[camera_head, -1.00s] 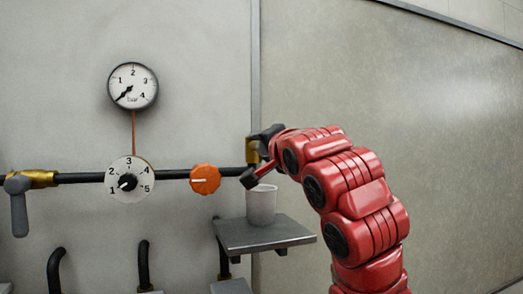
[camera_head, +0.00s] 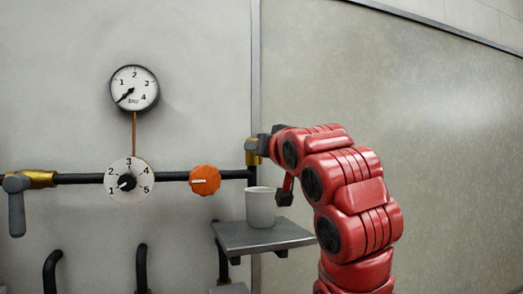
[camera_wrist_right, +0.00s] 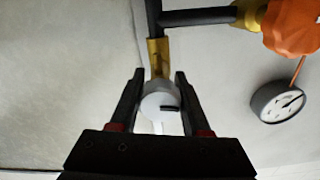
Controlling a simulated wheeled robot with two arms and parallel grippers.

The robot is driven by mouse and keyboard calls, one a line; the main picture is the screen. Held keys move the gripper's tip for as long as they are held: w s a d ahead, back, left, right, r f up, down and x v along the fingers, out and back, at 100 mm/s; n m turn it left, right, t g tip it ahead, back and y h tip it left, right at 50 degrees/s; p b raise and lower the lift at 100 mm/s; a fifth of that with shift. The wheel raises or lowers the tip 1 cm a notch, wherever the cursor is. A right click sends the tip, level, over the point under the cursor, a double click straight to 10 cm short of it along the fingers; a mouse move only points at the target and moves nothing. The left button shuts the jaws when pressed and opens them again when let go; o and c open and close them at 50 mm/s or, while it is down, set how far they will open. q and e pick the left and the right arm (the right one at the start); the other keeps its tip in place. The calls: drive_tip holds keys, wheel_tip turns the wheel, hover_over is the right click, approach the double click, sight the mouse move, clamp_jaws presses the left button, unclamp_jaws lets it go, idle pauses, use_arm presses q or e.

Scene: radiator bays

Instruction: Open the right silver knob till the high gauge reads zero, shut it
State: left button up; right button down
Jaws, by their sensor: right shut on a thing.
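The round white gauge (camera_head: 134,88) is high on the wall, marked 1 to 4. Its needle points to the lower left, below the 1, at or close to the scale's start. The silver knob (camera_wrist_right: 160,105), round and pale with a dark slot, sits at the end of a brass fitting (camera_wrist_right: 158,58) in the wrist view. My right gripper (camera_wrist_right: 158,100) is shut on the silver knob, one finger on each side. My left gripper is not in view.
A white cup (camera_head: 260,207) stands on a grey shelf (camera_head: 262,236) below my right gripper. An orange knob (camera_head: 204,180), a numbered white dial (camera_head: 128,180) and a grey lever (camera_head: 17,208) line the black pipe to the left. The wall at right is bare.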

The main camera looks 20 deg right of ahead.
drive_tip(key=shift+n, duration=1.1)
drive_tip(key=c, duration=0.7)
unclamp_jaws()
drive_tip(key=shift+o, duration=1.4)
drive_tip(key=shift+w, duration=0.15)
